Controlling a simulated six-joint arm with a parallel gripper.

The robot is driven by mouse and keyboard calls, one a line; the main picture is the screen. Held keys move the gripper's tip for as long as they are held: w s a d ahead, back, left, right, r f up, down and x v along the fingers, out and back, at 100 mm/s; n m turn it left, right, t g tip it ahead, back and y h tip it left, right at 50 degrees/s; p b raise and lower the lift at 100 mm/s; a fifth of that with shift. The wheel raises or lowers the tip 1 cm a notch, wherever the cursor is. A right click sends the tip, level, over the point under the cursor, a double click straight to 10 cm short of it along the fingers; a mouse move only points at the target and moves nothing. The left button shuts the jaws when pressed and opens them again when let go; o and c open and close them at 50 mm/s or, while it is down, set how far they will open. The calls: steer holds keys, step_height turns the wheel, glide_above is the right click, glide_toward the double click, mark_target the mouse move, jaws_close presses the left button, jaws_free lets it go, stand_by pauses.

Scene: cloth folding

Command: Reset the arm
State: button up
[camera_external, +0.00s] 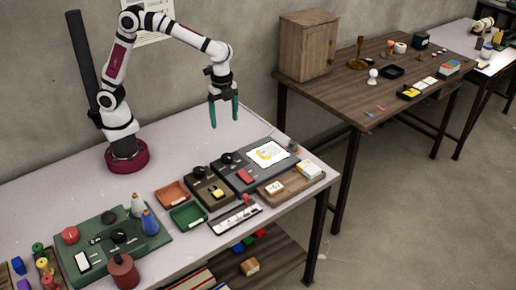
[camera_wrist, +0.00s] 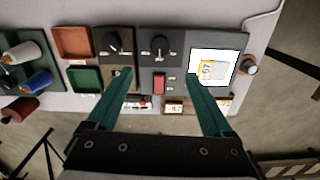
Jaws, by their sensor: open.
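My gripper (camera_external: 224,112) hangs from the raised arm, fingers pointing down, well above the white table (camera_external: 60,183). Its two teal fingers are apart with nothing between them, as the wrist view (camera_wrist: 160,95) also shows. Below it and toward the front lies a dark panel (camera_external: 236,176) with a black knob, a red button and a white screen (camera_external: 268,154). The panel shows between and beyond the fingers in the wrist view. No cloth is clear in either view.
Orange (camera_external: 172,194) and green (camera_external: 188,215) trays sit beside a smaller knob panel (camera_external: 208,188). A green board (camera_external: 108,245) with bottles is at front left, a wooden tray (camera_external: 289,184) at right. A brown table (camera_external: 330,75) stands behind. The white table's back is mostly clear.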

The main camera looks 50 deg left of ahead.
steer(key=s+a+r+n, duration=0.1)
steer(key=s+a+n, duration=0.15)
steer(key=a, duration=0.55)
steer(key=s+a+r+n+y, duration=0.1)
steer(key=a+r+n, duration=0.15)
steer(key=a, duration=0.55)
steer(key=s+a+n, duration=0.2)
steer(key=a+n, duration=0.1)
steer(key=a, duration=0.4)
steer(key=s+a+f+n, duration=0.2)
steer(key=s+a+n, duration=0.3)
steer(key=s+a, duration=0.3)
steer(key=shift+s+a+y, duration=0.3)
steer(key=shift+s+y, duration=0.1)
steer(key=shift+s, duration=0.45)
